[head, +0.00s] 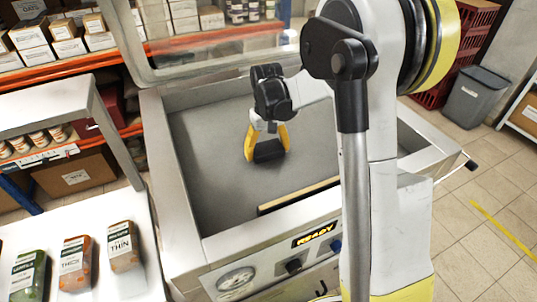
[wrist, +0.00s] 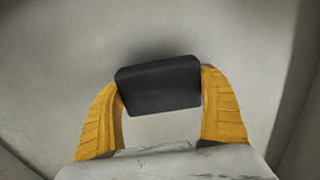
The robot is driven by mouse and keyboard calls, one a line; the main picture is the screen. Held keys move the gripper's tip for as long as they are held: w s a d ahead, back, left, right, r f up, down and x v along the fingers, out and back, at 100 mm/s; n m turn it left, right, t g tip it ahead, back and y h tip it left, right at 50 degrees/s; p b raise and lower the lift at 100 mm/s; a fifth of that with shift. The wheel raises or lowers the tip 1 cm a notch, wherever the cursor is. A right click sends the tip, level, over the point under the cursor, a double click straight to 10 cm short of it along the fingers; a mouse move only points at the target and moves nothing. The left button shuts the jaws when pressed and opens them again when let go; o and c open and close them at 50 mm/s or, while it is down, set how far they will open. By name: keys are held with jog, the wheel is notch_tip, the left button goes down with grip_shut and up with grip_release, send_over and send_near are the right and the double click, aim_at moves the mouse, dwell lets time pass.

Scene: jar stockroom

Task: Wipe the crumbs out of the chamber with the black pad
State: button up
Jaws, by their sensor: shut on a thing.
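My gripper (head: 267,150) is inside the open chamber (head: 205,150), its two yellow fingers closed on the black pad (head: 269,151). In the wrist view the black pad (wrist: 160,86) sits between the fingertips, a little tilted, over the grey chamber floor (wrist: 60,60). A dark shadow lies close around the pad; I cannot tell for sure whether it touches the floor. No crumbs can be made out on the visible floor in either view. My arm hides the right part of the chamber.
A sealing bar (head: 298,195) runs along the chamber's front edge. The clear lid (head: 200,50) stands raised behind. A white table (head: 120,280) with several pouches is at the left. A red crate (head: 460,50) and a grey bin (head: 472,95) stand at the right.

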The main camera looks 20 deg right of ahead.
jog(key=shift+s+d+r, duration=0.1)
jog(key=shift+d+r, duration=0.1)
jog(key=shift+r, duration=0.4)
jog(key=shift+r+p, duration=1.8)
jog(key=shift+r, duration=0.6)
